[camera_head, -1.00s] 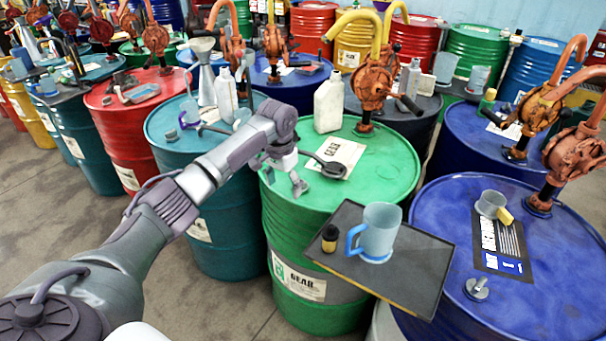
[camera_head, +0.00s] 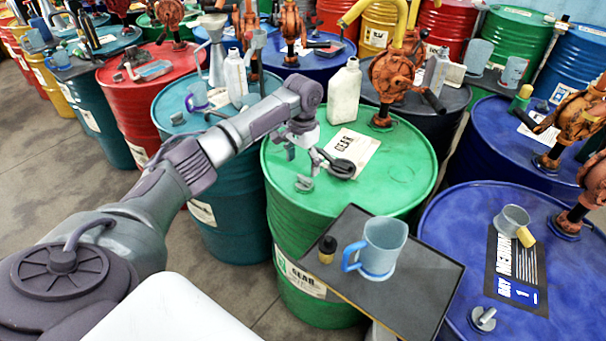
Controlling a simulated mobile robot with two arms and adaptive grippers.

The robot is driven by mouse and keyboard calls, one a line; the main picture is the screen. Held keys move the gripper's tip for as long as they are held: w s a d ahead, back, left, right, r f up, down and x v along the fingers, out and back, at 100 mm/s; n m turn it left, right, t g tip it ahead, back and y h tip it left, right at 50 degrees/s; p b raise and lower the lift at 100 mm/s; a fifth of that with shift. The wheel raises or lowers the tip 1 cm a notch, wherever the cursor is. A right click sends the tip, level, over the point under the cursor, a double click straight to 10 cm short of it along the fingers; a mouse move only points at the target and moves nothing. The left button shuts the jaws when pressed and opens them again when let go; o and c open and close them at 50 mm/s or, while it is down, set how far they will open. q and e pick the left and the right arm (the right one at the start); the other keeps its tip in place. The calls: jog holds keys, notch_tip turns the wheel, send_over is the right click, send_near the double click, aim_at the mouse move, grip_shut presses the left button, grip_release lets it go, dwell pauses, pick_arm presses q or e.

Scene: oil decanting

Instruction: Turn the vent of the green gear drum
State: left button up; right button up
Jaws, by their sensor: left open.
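The green gear drum (camera_head: 395,190) stands in the middle, its lid facing up. Its small grey vent (camera_head: 304,184) sits near the left front of the lid. My left gripper (camera_head: 312,158) hangs over the lid just behind the vent, its fingers spread and nothing seen between them. The gripper appears apart from the vent, though its exact height is hard to tell. My right gripper is not in view.
A hand pump (camera_head: 392,75), a white jug (camera_head: 344,93) and a GEAR sheet (camera_head: 352,147) are on the drum. A dark tray (camera_head: 425,285) at its front holds a blue-handled jug (camera_head: 381,250) and a small bottle (camera_head: 327,250). Other drums crowd around.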

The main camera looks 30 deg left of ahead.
aim_at(303, 179)
pick_arm(q)
notch_tip(303, 179, down, 5)
jog(key=shift+w+r, duration=0.1)
jog(key=shift+r, duration=0.1)
jog(key=shift+f+p, duration=0.3)
jog(key=shift+f, duration=0.45)
jog(key=shift+c, duration=0.5)
jog(key=c, duration=1.1)
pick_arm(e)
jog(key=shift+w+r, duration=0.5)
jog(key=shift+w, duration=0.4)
